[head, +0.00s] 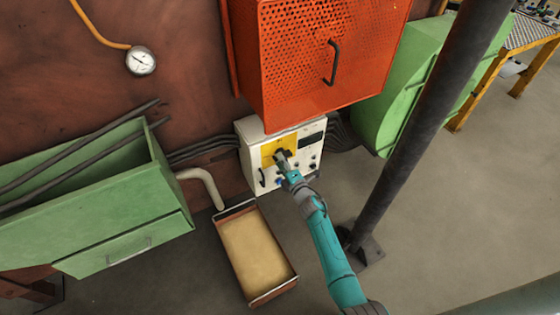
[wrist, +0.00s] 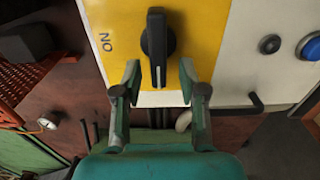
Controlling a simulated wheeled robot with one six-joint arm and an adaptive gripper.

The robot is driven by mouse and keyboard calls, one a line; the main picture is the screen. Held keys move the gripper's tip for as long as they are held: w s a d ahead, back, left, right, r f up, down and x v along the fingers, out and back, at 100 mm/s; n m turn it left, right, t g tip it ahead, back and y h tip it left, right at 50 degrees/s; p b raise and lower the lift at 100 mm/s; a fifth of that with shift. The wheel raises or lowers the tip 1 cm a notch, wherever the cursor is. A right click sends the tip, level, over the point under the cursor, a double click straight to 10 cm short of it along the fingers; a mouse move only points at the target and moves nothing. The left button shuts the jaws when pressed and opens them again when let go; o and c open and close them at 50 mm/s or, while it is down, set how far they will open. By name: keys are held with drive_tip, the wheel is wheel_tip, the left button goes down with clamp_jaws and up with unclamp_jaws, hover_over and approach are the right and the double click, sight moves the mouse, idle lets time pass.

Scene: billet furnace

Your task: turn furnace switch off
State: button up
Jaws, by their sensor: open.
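The furnace switch is a black rotary knob (wrist: 157,45) on a yellow plate (wrist: 190,22). In the wrist view its bar stands upright in the picture, with a white mark at its lower end. The letters "ON" show upside down on the plate, left of the knob. My gripper (wrist: 160,76) is open, one finger on each side of the knob's lower end, with gaps on both sides. I cannot tell how deep the fingers reach. In the head view my gripper (head: 282,157) is at the yellow plate (head: 268,149) on the white control box (head: 249,133) and covers most of the knob.
A blue button (wrist: 310,46) and a small dark knob (wrist: 270,44) are right of the plate. An orange perforated cabinet (head: 290,60) hangs above the box. A sand tray (head: 223,258) lies on the floor below. A dark post (head: 415,125) stands right of my arm.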

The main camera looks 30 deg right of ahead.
drive_tip(key=s, duration=1.1)
drive_tip(key=s+a+r+m, duration=0.1)
drive_tip(key=s+a+m, duration=0.4)
drive_tip(key=s, duration=0.7)
drive_tip(key=s+a+r+m, duration=0.1)
drive_tip(key=s+a+m, duration=0.35)
drive_tip(key=s, duration=0.75)
drive_tip(key=s+a+r+m+g, duration=0.1)
drive_tip(key=s+r+m, duration=0.3)
drive_tip(key=s+r, duration=0.4)
drive_tip(key=s+a+r+m+g, duration=0.2)
drive_tip(key=s+a+r+m, duration=0.1)
drive_tip(key=s+r, duration=0.6)
drive_tip(key=s+m, duration=0.1)
drive_tip(key=s, duration=0.3)
drive_tip(key=shift+s+a+m, duration=0.15)
drive_tip(key=shift+a+m, duration=0.2)
drive_tip(key=shift+a, duration=0.05)
drive_tip(key=shift+f, duration=0.1)
drive_tip(key=shift+c, duration=0.4)
